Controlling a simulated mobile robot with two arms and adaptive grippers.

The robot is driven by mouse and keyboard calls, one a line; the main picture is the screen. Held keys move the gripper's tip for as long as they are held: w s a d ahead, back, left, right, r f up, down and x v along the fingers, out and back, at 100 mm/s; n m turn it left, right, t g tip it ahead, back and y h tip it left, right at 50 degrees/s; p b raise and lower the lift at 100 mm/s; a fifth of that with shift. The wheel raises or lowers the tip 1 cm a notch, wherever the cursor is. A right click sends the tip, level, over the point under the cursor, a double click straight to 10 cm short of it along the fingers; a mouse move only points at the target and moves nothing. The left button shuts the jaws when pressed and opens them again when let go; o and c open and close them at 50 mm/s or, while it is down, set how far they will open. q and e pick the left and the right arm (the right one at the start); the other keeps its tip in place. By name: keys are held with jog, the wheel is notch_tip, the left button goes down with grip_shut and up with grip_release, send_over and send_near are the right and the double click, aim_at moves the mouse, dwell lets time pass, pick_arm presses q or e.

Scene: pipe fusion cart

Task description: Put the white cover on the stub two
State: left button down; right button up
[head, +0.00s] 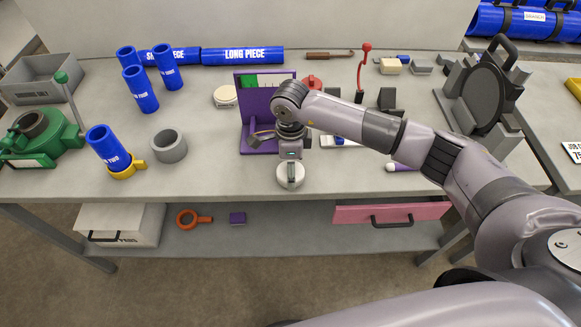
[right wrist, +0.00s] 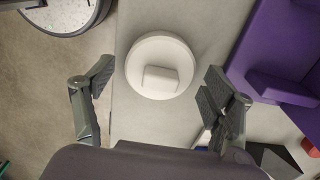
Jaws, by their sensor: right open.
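The white cover (head: 290,178) is a round disc with a raised block handle, lying at the table's front edge. In the right wrist view the white cover (right wrist: 150,50) lies between the spread fingers of my right gripper (right wrist: 160,84). In the head view my right gripper (head: 290,157) is just above it, open and empty, and partly hides it. Several short blue stubs stand at the left; one blue stub (head: 107,143) stands in a yellow ring clamp (head: 127,172). Their labels are too small to read surely. My left gripper is not in view.
A purple stand (head: 253,105) is behind my right gripper. A grey ring (head: 169,146) and a green machine (head: 40,145) are at the left. A black round plate (head: 478,97) stands at the right. The table between the grey ring and the cover is clear.

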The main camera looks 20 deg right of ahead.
jog(key=shift+s+f, duration=0.1)
jog(key=c, duration=0.8)
jog(key=shift+c, duration=0.2)
